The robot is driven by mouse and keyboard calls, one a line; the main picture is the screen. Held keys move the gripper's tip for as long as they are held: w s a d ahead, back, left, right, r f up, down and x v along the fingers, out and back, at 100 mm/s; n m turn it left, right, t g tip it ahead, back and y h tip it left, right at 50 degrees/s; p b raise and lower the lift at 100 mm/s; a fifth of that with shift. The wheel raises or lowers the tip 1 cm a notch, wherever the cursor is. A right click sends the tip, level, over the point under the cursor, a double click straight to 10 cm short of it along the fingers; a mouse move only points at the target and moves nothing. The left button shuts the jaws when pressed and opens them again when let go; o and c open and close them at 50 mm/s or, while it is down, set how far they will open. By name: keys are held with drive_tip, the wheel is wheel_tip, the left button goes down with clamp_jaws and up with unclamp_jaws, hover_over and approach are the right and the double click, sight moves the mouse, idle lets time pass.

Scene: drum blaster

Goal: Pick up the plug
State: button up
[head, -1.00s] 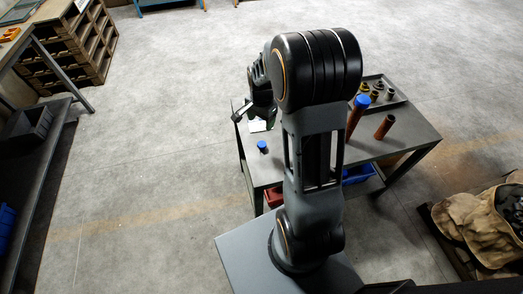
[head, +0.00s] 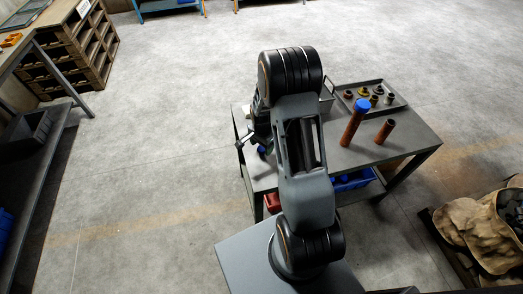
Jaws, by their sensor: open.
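A small blue plug (head: 262,150) stands on the left part of the grey table (head: 262,177), mostly hidden by my gripper. My gripper (head: 254,145) is open, pointing down right at the plug. I cannot tell whether the plug is between the fingers or beside them. Another blue plug (head: 361,105) caps the top of an orange-brown tube (head: 350,130) that stands on the table to the right of my arm.
A second, uncapped tube (head: 385,131) stands to the right. A dark tray (head: 398,104) with several small fittings lies at the back. A grey bin (head: 327,97) is partly behind my arm. Blue (head: 352,181) and red (head: 272,201) bins sit below the tabletop.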

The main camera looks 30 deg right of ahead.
sight(262, 149)
drive_tip(key=shift+f, duration=1.5)
drive_tip(key=shift+c, duration=0.4)
drive_tip(key=c, duration=0.9)
